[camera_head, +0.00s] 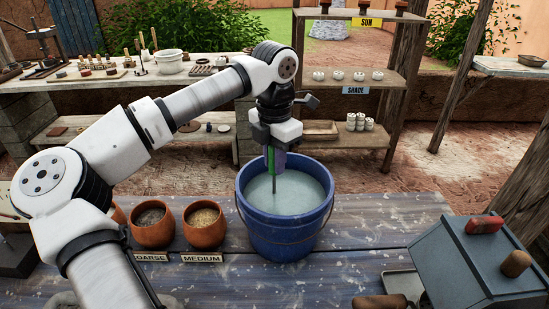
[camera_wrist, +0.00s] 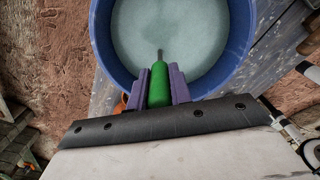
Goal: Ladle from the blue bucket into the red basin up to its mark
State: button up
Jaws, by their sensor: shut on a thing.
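The blue bucket (camera_head: 283,236) stands on the blue plank table and holds pale, cloudy liquid (camera_head: 298,192). Its rim also shows in the wrist view (camera_wrist: 101,42). The tool's thin dark shaft (camera_head: 274,184) reaches down to the liquid. Its lower end is hidden, so I cannot tell whether it holds liquid. I see no red basin in either view.
Two terracotta pots (camera_head: 153,225) (camera_head: 204,225) stand left of the bucket, behind labels reading coarse and medium. A grey box (camera_head: 465,262) with red and tan handles stands at front right, beside a small tray (camera_head: 404,284). The table (camera_head: 350,240) right of the bucket is clear.

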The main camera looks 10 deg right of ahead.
jog(key=shift+r, duration=0.1)
dwell(0.3)
jog(key=shift+r+p, duration=4.5)
jog(key=shift+r, duration=1.9)
